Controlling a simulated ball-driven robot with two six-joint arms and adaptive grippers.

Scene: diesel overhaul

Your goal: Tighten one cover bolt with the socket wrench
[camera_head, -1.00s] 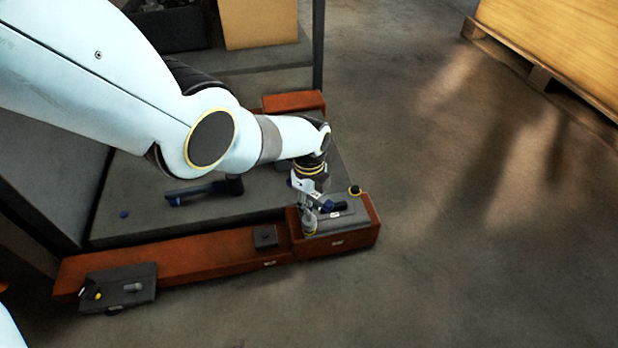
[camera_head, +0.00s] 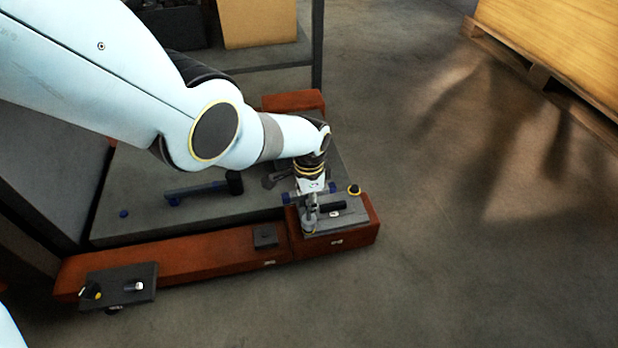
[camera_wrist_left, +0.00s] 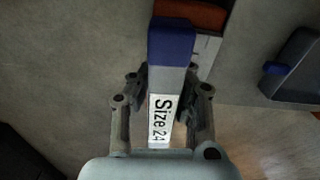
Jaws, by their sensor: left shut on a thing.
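My left gripper (camera_head: 311,203) is shut on a blue-ended tool with a white "Size 24" label. The gripper is over the left part of a grey plate (camera_head: 350,218) in a red-brown box. My right gripper is out of view.
A black tray (camera_head: 118,282) with small parts sits at the front left. A black-and-yellow round piece (camera_head: 354,190) stands by the plate. Open floor lies to the right, with a pallet (camera_head: 545,80) beyond.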

